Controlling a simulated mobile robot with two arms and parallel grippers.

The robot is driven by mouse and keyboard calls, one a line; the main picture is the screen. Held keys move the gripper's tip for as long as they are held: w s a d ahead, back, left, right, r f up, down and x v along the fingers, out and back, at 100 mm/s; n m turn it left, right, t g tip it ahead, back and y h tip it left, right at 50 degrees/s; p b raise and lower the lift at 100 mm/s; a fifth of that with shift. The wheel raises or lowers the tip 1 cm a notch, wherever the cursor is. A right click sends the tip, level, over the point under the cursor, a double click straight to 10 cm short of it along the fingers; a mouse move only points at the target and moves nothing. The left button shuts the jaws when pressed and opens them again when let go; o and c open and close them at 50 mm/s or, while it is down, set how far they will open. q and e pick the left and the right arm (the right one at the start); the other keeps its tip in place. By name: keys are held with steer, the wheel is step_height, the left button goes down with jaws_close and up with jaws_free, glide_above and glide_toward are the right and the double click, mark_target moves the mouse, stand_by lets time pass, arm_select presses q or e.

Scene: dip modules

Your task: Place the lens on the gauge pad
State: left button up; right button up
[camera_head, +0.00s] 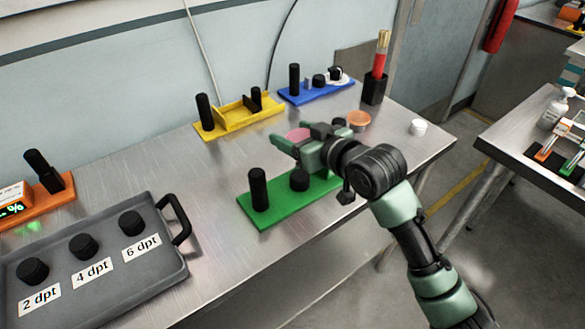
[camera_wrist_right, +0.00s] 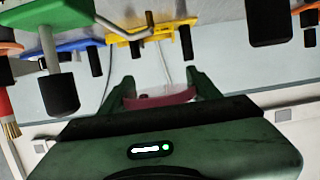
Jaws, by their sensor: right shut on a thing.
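The lens is a pink disc (camera_head: 297,134) between the fingers of my right gripper (camera_head: 288,138). In the right wrist view the lens (camera_wrist_right: 160,98) shows as a reddish edge between both fingers (camera_wrist_right: 163,88). The gripper is shut on it and holds it above the bench, near the far side of a green module (camera_head: 285,213). I cannot tell for certain which surface is the gauge pad; an orange module (camera_head: 52,186) at the left carries a lit display (camera_head: 12,209) and a black post. My left gripper is not in view.
A yellow module (camera_head: 238,119) and a blue module (camera_head: 318,92) stand along the back. A grey tray (camera_head: 105,288) with black knobs marked 2, 4 and 6 dpt is front left. Mid-left bench is clear.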

step_height(320, 180, down, 10)
steer(key=shift+s+a+r, duration=0.1)
stand_by(0.4)
steer(key=shift+f, duration=0.2)
steer(key=o, duration=1)
steer(key=shift+o, duration=0.2)
steer(key=shift+r, duration=0.25)
steer(key=shift+s+d, duration=0.2)
steer(key=shift+s, duration=0.05)
steer(key=v, duration=1.1)
steer(key=shift+s+r+b, duration=0.15)
steer(key=shift+b, duration=0.2)
